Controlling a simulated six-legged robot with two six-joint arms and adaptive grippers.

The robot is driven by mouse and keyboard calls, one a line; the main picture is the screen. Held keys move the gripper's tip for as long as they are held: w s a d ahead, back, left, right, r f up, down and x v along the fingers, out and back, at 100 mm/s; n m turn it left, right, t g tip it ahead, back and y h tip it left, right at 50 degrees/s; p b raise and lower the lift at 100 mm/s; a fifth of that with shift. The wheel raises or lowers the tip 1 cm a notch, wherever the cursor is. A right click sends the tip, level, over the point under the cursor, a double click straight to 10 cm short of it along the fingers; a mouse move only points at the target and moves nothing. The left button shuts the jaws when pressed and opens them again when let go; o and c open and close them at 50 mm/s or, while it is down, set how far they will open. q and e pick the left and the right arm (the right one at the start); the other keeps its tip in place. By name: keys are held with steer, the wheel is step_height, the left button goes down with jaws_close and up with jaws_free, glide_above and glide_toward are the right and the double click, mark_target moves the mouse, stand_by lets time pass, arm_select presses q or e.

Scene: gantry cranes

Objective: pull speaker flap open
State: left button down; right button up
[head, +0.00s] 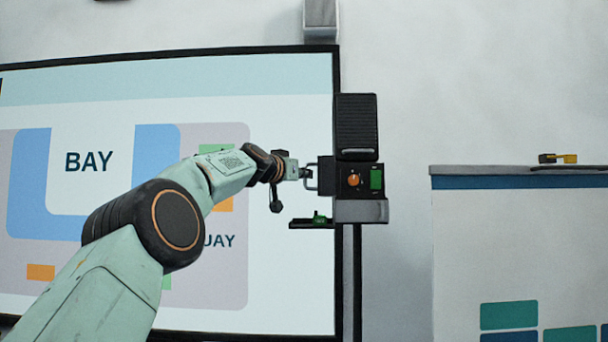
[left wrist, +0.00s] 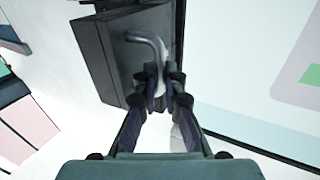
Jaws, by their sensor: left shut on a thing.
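The speaker unit stands at the right edge of the big screen in the head view, with a dark ribbed speaker (head: 356,125) on top. Below it is a dark box (head: 341,187) with an orange knob (head: 354,180) and a green patch. A dark flap face (left wrist: 124,50) with a bent grey handle (left wrist: 151,42) fills the upper middle of the left wrist view. My left gripper (head: 305,173) reaches the handle from the left; its fingers (left wrist: 160,88) are shut on it. I cannot tell whether the flap is ajar. My right gripper is in neither view.
A large screen (head: 285,270) with a dark frame is behind my left arm. A small dark ledge (head: 300,224) with a green item (head: 320,217) juts out below the handle. A white cabinet (head: 500,240) stands to the right, with bare wall between.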

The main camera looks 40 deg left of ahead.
arm_select(q)
steer(key=shift+f, duration=0.2)
steer(key=c, duration=1.4)
jaws_free()
steer(key=shift+w+a, duration=0.1)
steer(key=shift+a, duration=0.05)
steer(key=shift+c, duration=0.2)
steer(key=shift+r, duration=0.15)
steer(key=shift+s, duration=0.25)
steer(key=s+d, duration=0.1)
steer(key=s, duration=0.6)
steer(key=shift+d, duration=0.1)
